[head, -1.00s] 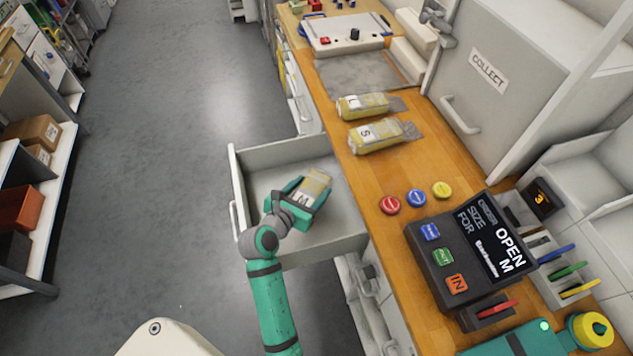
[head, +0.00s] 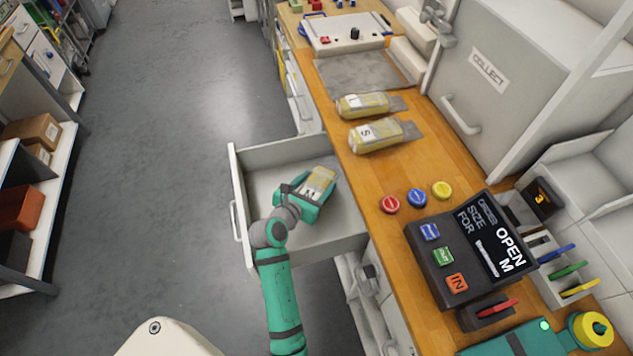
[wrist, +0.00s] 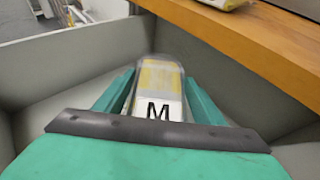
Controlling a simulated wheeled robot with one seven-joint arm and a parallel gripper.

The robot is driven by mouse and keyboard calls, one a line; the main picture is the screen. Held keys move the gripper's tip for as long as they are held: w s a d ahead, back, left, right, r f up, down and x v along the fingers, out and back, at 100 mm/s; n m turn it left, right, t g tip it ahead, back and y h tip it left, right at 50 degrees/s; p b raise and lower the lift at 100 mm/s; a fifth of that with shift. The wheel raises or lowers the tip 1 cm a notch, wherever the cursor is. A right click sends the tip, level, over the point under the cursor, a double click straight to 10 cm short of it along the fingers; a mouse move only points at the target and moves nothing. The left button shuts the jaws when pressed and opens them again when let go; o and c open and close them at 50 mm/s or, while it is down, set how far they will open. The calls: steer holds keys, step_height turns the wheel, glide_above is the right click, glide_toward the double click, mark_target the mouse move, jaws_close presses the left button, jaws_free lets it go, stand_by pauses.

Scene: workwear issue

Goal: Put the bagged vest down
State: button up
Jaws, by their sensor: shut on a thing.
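The bagged vest (head: 319,184) is a yellow pack in clear film with a white label. In the wrist view the bagged vest (wrist: 160,88) shows its label, marked M, facing my camera. My gripper (head: 309,194) is shut on it, with one green finger on each side in the wrist view (wrist: 160,98). The gripper and vest are within the outline of the open drawer (head: 283,152), by its counter side. I cannot tell whether the vest touches the drawer floor. The vest's far end is blurred in the wrist view.
Two more bagged vests, L (head: 362,105) and S (head: 378,135), lie on the wooden counter (head: 400,175). Red, blue and yellow buttons (head: 416,198) and a terminal (head: 465,245) reading OPEN M are nearer. The drawer's left part looks empty. The floor (head: 150,200) at left is clear.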

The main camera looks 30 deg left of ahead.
steer(key=o, duration=1.1)
steer(key=shift+f, duration=0.1)
steer(key=shift+r, duration=0.4)
steer(key=v, duration=1.2)
steer(key=shift+r, duration=0.15)
